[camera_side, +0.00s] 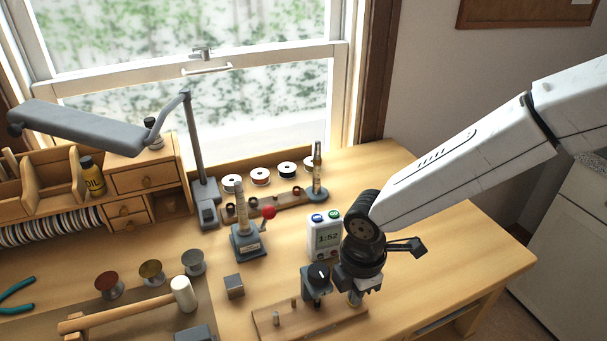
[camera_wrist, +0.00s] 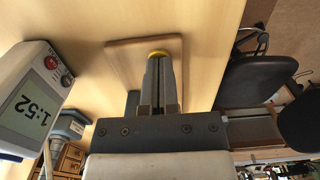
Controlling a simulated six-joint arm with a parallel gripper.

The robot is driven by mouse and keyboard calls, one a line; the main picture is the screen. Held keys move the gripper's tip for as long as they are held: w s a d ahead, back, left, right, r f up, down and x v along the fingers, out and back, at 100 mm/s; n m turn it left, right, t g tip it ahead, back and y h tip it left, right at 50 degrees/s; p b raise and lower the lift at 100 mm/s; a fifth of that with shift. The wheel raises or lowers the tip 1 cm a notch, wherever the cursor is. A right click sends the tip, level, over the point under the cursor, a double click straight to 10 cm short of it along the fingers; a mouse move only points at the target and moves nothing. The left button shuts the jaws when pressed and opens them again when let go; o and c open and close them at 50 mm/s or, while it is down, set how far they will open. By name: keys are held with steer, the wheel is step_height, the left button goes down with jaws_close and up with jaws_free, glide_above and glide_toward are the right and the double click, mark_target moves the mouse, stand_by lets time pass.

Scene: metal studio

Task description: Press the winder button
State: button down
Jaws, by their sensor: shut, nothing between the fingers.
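A wooden board (camera_side: 268,325) with small pegs and a dark knobbed box (camera_side: 318,275) lies at the front of the bench. In the wrist view the board (camera_wrist: 118,58) carries a round yellow button (camera_wrist: 157,52), which I take to be the winder button. My gripper (camera_side: 355,299) points down at the right end of the board. In the wrist view its shut, empty fingers (camera_wrist: 159,62) overlap the yellow button and hide most of it. I cannot tell whether they touch it or whether it is pressed in.
A white timer (camera_side: 325,237) reading 1:52 stands just behind my gripper; it also shows in the wrist view (camera_wrist: 35,95). A grey base with a red-knobbed lever (camera_side: 248,240), a metal cube (camera_side: 233,287) and a mallet (camera_side: 130,314) are to the left. The bench's right side is clear.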

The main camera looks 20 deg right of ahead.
steer(key=shift+f, duration=0.1)
steer(key=shift+s+d+f, duration=0.1)
steer(key=shift+s+f, duration=0.1)
steer(key=shift+f, duration=0.6)
steer(key=shift+w+r, duration=0.1)
steer(key=shift+r, duration=0.55)
step_height(320, 180, up, 14)
steer(key=shift+w, duration=0.1)
stand_by(0.3)
steer(key=s+d+f+m+t, duration=0.1)
steer(key=s+d+f+m, duration=0.1)
steer(key=d+m, duration=0.4)
steer(key=s+d+f+m, duration=0.1)
steer(key=d+f+m, duration=0.3)
steer(key=d, duration=0.6)
steer(key=s+d+f+m+t, duration=0.1)
steer(key=s+d+f+m, duration=0.1)
steer(key=d+m, duration=0.6)
steer(key=shift+s+d+f+t, duration=0.25)
steer(key=shift+s+f+t, duration=0.05)
steer(key=shift+f, duration=0.4)
